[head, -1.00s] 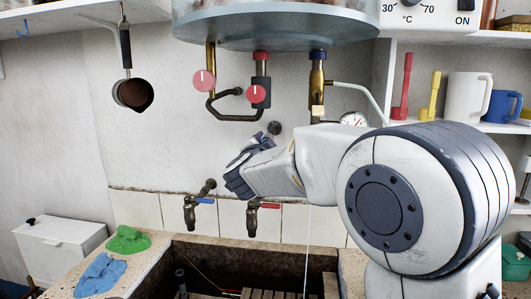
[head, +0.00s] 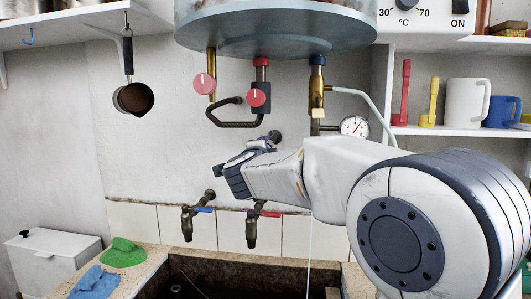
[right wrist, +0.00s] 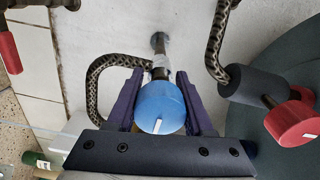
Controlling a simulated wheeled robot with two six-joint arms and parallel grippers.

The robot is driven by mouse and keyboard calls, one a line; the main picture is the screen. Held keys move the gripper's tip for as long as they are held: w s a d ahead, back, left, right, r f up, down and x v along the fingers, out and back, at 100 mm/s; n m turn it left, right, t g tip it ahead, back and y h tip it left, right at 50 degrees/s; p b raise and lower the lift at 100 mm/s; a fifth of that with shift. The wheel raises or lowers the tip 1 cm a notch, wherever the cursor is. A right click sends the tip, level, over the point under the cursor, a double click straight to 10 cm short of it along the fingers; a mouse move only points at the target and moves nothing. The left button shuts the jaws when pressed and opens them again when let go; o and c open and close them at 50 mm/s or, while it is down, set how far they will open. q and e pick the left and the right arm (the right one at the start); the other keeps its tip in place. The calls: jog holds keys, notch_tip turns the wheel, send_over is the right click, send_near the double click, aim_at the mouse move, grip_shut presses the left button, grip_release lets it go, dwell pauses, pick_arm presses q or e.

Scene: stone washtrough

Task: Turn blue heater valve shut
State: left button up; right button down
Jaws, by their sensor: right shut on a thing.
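The blue heater valve (right wrist: 160,108) is a round blue knob with a white mark, on a pipe fitting coming out of the wall. In the right wrist view it sits between the two fingers of my right gripper (right wrist: 160,82), which is shut on it. The white mark points toward the gripper's palm. In the head view my right gripper (head: 236,176) is in front of the wall, above the taps, and the blue knob is hidden there. My left gripper is not in view.
Two red knobs (head: 205,83) (head: 259,96) hang on pipes under the heater (head: 275,28). A blue-handled tap (head: 187,222) and a red-handled tap (head: 251,228) stick out below my gripper. A pressure gauge (head: 354,126) is behind my arm. The stone trough (head: 225,263) lies below.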

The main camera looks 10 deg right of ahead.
jog(key=shift+f, duration=0.1)
jog(key=shift+c, duration=1.4)
grip_release()
jog(key=b+v, duration=0.1)
jog(key=v, duration=0.9)
jog(key=shift+s, duration=0.2)
